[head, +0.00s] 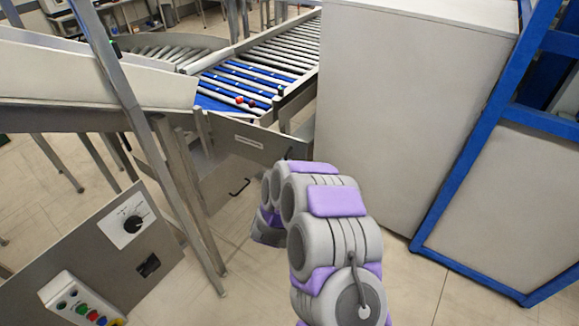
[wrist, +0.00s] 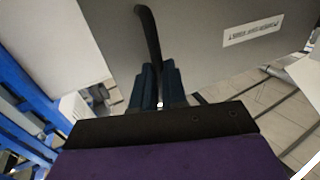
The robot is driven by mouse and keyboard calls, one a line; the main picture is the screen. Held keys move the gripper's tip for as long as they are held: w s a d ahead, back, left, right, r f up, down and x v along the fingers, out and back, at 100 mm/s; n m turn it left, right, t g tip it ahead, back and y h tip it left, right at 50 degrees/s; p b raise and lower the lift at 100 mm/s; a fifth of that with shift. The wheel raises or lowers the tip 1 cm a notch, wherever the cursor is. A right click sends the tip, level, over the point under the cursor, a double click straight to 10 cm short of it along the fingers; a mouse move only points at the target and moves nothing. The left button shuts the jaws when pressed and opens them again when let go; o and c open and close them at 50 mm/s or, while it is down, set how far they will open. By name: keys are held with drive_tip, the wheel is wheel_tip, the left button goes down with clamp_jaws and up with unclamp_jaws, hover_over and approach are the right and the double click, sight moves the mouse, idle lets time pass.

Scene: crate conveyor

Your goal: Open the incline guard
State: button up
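The incline guard is a grey panel (head: 256,150) with a small white label, below the blue-roller part of the conveyor in the head view. In the wrist view the guard (wrist: 205,50) fills the upper middle, with its label at right. A black bar handle (wrist: 148,32) stands out from it. My gripper (wrist: 159,78) has its two dark fingers on either side of the handle's end, with only a narrow gap between them, and looks shut on it. In the head view my own arm hides the fingers and most of this handle.
A large pale cabinet (head: 415,110) stands right of the guard, beside a blue frame (head: 470,150). A control panel (head: 130,235) with a dial and coloured buttons is at lower left.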

drive_tip(key=o, duration=0.5)
drive_tip(key=shift+w+a+r+y, duration=0.1)
drive_tip(key=shift+a+y, duration=0.05)
drive_tip(key=shift+a, duration=0.4)
drive_tip(key=shift+a+r+y, duration=0.1)
drive_tip(key=shift+a+y, duration=0.05)
drive_tip(key=shift+a, duration=0.4)
drive_tip(key=shift+d+f, duration=0.15)
drive_tip(key=shift+d, duration=0.4)
drive_tip(key=shift+s+a+p, duration=0.5)
drive_tip(key=shift+s+p, duration=0.45)
drive_tip(key=shift+s, duration=1.9)
drive_tip(key=shift+s+a+p, duration=0.55)
drive_tip(key=shift+s+p, duration=0.4)
drive_tip(key=shift+s, duration=1.85)
drive_tip(key=shift+s+a+p, duration=0.5)
drive_tip(key=shift+s+p, duration=0.45)
drive_tip(key=shift+s, duration=1.9)
drive_tip(key=shift+f, duration=0.1)
drive_tip(key=shift+w, duration=0.1)
